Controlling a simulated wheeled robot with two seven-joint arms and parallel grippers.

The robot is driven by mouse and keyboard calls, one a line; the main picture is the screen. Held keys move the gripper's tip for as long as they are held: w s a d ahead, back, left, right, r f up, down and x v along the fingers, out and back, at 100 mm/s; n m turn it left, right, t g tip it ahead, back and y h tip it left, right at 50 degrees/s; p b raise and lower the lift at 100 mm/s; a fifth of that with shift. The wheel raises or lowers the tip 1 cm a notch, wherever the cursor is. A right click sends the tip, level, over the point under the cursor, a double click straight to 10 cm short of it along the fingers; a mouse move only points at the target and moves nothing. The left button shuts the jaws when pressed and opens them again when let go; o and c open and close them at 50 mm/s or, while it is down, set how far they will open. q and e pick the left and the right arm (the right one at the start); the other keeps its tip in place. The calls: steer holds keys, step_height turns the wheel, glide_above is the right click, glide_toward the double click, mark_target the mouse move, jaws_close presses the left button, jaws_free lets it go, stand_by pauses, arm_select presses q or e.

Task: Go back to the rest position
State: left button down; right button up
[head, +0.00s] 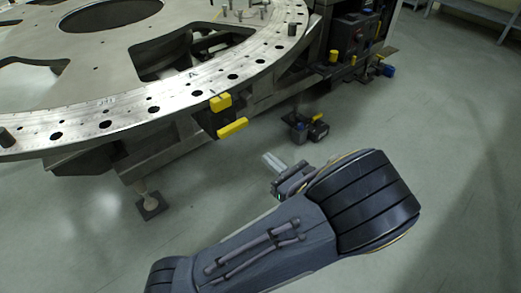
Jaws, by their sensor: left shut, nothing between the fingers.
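My left arm comes in from the bottom left and reaches across the lower middle of the head view. My left gripper (272,160) points up and left, with its fingers close together and nothing visible between them. It shows over the open floor, apart in the picture from the turret plate (118,112). Much of the gripper body is hidden behind my own wrist. The turret plate is a large round metal disc with holes along its rim and wide cut-outs. My right gripper is not in view.
Yellow blocks (233,127) stick out at the plate's edge. A machine unit (352,38) stands behind at the right. A small dark object (308,130) is on the floor beyond my gripper. A support foot (151,205) stands under the plate. The floor at right is clear.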

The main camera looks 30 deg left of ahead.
arm_select(q)
steer(key=shift+s+d, duration=0.2)
steer(key=shift+d, duration=0.2)
steer(key=s+a+f+n+g+h, duration=0.2)
steer(key=s+a+n+g+h, duration=0.1)
steer(key=s+n+g+h, duration=0.3)
steer(key=s+a+f+n+g+h, duration=0.1)
steer(key=s+a+n+g+h, duration=0.15)
steer(key=s+n+h, duration=0.45)
steer(key=s+d+r+n+t+h, duration=0.5)
steer(key=s+r+n+t+h, duration=0.2)
steer(key=r+n, duration=0.3)
step_height(320, 180, up, 14)
steer(key=n+p, duration=0.1)
steer(key=p, duration=1.4)
steer(key=shift+w, duration=0.25)
